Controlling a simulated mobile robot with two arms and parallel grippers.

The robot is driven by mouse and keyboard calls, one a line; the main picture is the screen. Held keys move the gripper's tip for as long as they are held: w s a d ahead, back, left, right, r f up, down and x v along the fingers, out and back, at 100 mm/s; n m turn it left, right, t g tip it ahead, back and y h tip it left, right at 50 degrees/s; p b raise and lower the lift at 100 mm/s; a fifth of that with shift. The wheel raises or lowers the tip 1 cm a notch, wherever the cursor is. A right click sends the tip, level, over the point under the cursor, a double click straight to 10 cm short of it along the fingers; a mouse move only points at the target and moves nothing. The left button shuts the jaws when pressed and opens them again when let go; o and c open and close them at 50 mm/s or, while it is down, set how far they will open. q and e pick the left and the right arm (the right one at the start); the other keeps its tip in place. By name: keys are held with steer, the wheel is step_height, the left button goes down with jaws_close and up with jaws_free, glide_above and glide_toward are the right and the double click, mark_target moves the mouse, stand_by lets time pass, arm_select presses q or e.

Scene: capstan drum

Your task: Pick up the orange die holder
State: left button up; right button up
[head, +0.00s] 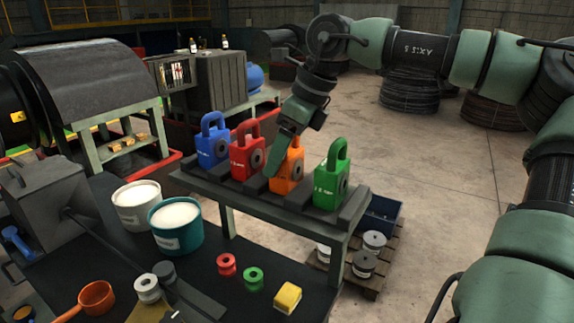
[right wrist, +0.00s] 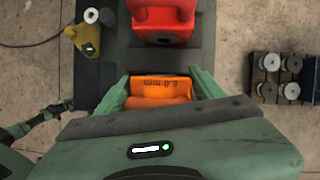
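The orange die holder (head: 287,174) stands on the raised dark shelf, between the red die holder (head: 247,150) and the green die holder (head: 332,182). My right gripper (head: 279,160) reaches down over it from above and hides its handle and part of its left side. In the right wrist view, the orange die holder (right wrist: 160,90) lies between the two fingers of my right gripper (right wrist: 160,82), one on each side. The gaps beside it are very narrow, and I cannot tell whether the fingers press on it. My left gripper is not in view.
A blue die holder (head: 212,142) stands at the shelf's (head: 262,200) left end. White-filled tubs (head: 175,226), small spools (head: 253,279) and an orange ladle (head: 96,297) sit on the bench below. A pallet (head: 352,275) with spools stands at the right. Open floor lies beyond.

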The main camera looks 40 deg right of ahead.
steer(key=shift+c, duration=1)
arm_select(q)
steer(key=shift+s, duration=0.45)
arm_select(e)
steer(key=shift+w+r, duration=0.1)
